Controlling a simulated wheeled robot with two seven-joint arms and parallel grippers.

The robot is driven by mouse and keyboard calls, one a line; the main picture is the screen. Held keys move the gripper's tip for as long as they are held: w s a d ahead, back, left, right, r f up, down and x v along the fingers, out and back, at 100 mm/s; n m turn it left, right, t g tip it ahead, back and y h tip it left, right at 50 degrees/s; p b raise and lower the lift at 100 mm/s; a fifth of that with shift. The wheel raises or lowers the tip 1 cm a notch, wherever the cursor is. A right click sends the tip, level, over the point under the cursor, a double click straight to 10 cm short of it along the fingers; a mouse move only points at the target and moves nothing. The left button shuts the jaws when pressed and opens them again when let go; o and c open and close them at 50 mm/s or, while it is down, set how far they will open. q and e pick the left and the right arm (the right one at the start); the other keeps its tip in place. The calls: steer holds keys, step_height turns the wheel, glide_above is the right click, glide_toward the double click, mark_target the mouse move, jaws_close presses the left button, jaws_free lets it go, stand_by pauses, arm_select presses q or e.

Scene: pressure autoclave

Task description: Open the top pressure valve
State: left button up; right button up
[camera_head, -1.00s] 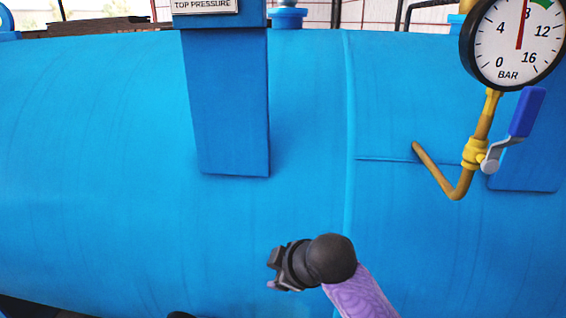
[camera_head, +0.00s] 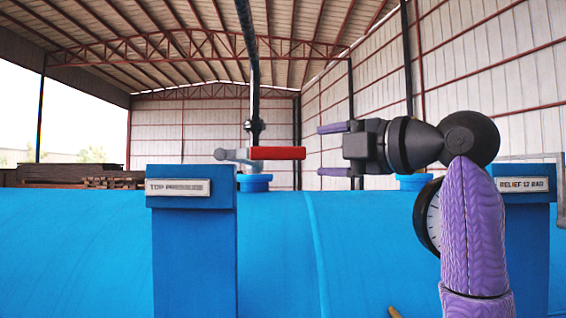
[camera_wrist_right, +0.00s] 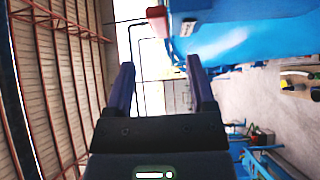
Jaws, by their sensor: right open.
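The top pressure valve has a red lever handle (camera_head: 277,153) that lies level and points right, at the foot of a dark upright pipe (camera_head: 252,70). It sits above a blue flange (camera_head: 255,183) on the tank, just right of the post with the TOP PRESSURE plate (camera_head: 178,187). My right gripper (camera_head: 335,150) is open and empty, a little right of the handle's end at about its height in the picture, with a visible gap. In the right wrist view, the red handle (camera_wrist_right: 158,20) shows at the top, beyond the open fingers. My left gripper is not in view.
The blue tank (camera_head: 275,245) fills the lower picture. A gauge (camera_head: 430,215) is partly hidden behind my right arm. A second blue post with a RELIEF 12 BAR plate (camera_head: 523,185) stands right. Stacked boards (camera_head: 75,175) lie behind at left.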

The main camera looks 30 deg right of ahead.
mark_target(285, 151)
steer(key=p+x, duration=0.2)
steer(key=x, duration=0.2)
steer(key=p+x, duration=0.2)
steer(key=x, duration=0.3)
steer(key=shift+a+r, duration=0.15)
steer(key=shift+r, duration=0.1)
steer(key=shift+w+p, duration=0.3)
steer(key=shift+w, duration=0.05)
steer(key=shift+w+a+f, duration=0.1)
steer(key=shift+w+f, duration=0.1)
steer(key=shift+f, duration=0.05)
jaws_close()
